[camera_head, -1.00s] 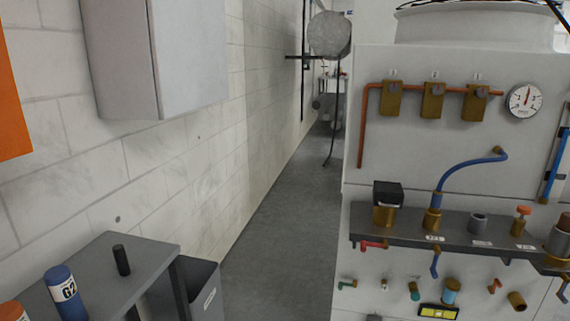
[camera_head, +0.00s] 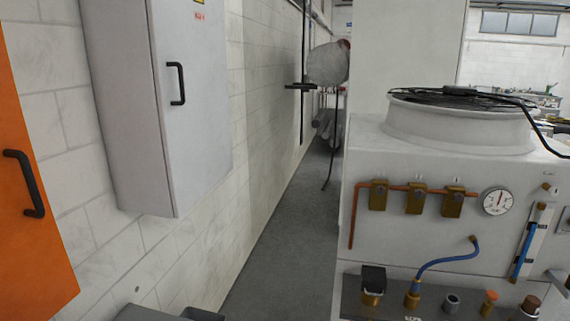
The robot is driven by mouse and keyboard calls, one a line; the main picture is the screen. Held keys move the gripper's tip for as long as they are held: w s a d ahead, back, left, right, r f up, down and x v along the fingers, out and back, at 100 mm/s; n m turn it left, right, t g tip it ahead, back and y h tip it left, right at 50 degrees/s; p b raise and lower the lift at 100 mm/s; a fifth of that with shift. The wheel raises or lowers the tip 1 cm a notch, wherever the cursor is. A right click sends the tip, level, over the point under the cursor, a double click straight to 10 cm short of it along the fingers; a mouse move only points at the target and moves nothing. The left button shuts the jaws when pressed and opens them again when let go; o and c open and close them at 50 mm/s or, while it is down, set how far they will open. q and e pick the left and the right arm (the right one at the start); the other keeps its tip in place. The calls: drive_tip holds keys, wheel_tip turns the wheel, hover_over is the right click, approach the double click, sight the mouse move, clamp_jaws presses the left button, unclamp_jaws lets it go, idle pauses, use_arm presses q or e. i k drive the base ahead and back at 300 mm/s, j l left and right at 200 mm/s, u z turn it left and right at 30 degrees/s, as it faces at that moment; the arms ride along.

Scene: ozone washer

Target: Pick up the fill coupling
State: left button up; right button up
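Several fittings stand on the dark shelf (camera_head: 355,308) of the white machine at the lower right. They include a black-topped brass fitting (camera_head: 372,297), a brass fitting with a blue hose (camera_head: 412,300), a grey ring-shaped fitting (camera_head: 451,303), an orange-topped fitting (camera_head: 488,302) and a brown-topped cylinder (camera_head: 529,306). I cannot tell which of them, if any, is the fill coupling. The bottom edge of the picture cuts off the shelf. Neither of my grippers is in view.
The white machine (camera_head: 390,250) fills the right side, with a gauge (camera_head: 498,201) and brass valves (camera_head: 415,201) on its front. A grey cabinet (camera_head: 195,115) and an orange panel (camera_head: 30,190) are at the left. A clear floor aisle (camera_head: 290,240) runs between.

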sight(416, 284)
drive_tip(key=z, duration=1)
drive_tip(key=i+j, duration=0.15)
drive_tip(key=i, duration=0.15)
